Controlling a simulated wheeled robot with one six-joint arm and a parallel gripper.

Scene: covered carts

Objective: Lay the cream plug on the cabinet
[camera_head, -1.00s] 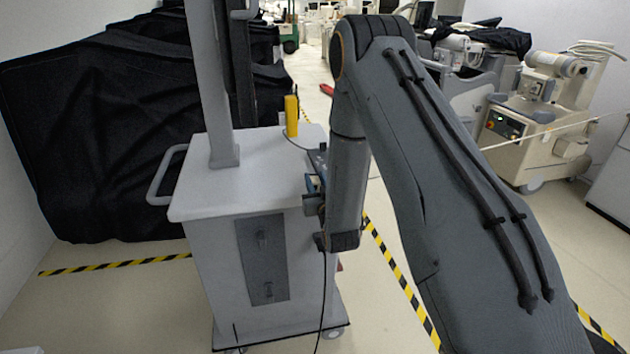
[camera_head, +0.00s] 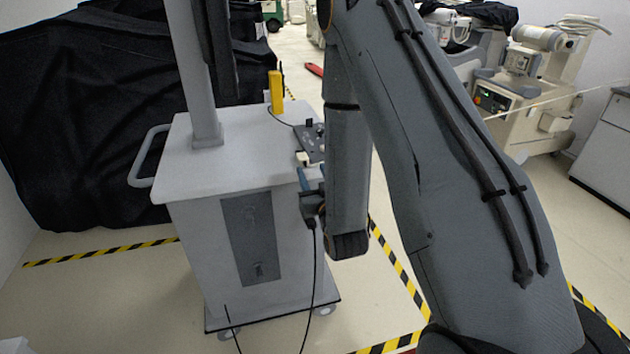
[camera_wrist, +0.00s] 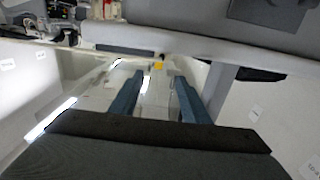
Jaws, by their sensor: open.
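The cabinet (camera_head: 235,155) is the pale grey-white cart left of centre, with a flat top and a dark front panel. A small cream block, which looks like the cream plug (camera_head: 303,158), is at the right edge of its top, beside a dark flat device (camera_head: 311,140). My gripper (camera_head: 305,179) is just in front of the block at the cabinet's right edge, partly hidden by my arm. In the wrist view its two blue fingers (camera_wrist: 157,98) are spread apart. I see nothing clearly held between them. A small yellow spot (camera_wrist: 158,65) shows beyond them; I cannot tell what it is.
A yellow upright device (camera_head: 276,92) stands at the back of the cabinet top. A grey post (camera_head: 195,75) rises from the top. Black draped covers (camera_head: 90,120) stand behind left; a cream machine (camera_head: 525,95) stands at right.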

